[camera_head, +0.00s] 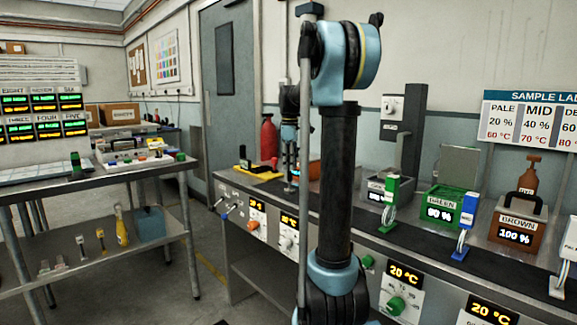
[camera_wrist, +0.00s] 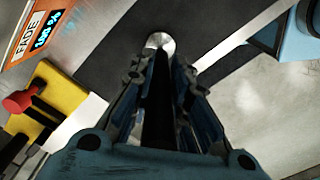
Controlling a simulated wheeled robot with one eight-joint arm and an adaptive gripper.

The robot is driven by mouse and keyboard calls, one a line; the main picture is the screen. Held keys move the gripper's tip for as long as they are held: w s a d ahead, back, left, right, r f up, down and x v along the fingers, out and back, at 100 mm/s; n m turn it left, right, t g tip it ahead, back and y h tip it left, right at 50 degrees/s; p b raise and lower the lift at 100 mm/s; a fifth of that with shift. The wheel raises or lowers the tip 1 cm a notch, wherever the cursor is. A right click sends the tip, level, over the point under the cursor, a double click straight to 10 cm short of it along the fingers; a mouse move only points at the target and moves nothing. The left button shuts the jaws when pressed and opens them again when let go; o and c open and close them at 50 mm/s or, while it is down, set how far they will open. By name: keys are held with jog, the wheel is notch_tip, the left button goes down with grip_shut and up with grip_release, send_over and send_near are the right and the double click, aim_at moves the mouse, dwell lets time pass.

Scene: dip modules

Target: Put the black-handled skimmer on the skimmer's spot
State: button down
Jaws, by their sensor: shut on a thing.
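The black-handled skimmer shows in the wrist view as a black handle (camera_wrist: 158,105) between my fingers, with a round pale metal disc (camera_wrist: 160,41) at its far end. My gripper (camera_wrist: 160,75) is shut on the handle. In the head view my gripper (camera_head: 289,150) is small and partly hidden by my arm, above the far end of the bench. A yellow mat (camera_wrist: 68,92) lies to the left in the wrist view, with a red-knobbed thing (camera_wrist: 17,102) and dark items on it. I cannot tell which place is the skimmer's spot.
An orange FADE box (camera_wrist: 30,35) stands at upper left in the wrist view. In the head view, a green box (camera_head: 447,208) and a brown box (camera_head: 517,222) stand along the bench's right side. A dark strip (camera_head: 400,228) runs along the bench.

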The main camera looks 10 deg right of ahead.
jog(key=c, duration=1.5)
grip_release()
jog(key=shift+c, duration=0.2)
notch_tip(320, 180, up, 12)
jog(key=shift+r, duration=0.1)
jog(key=shift+s, duration=0.1)
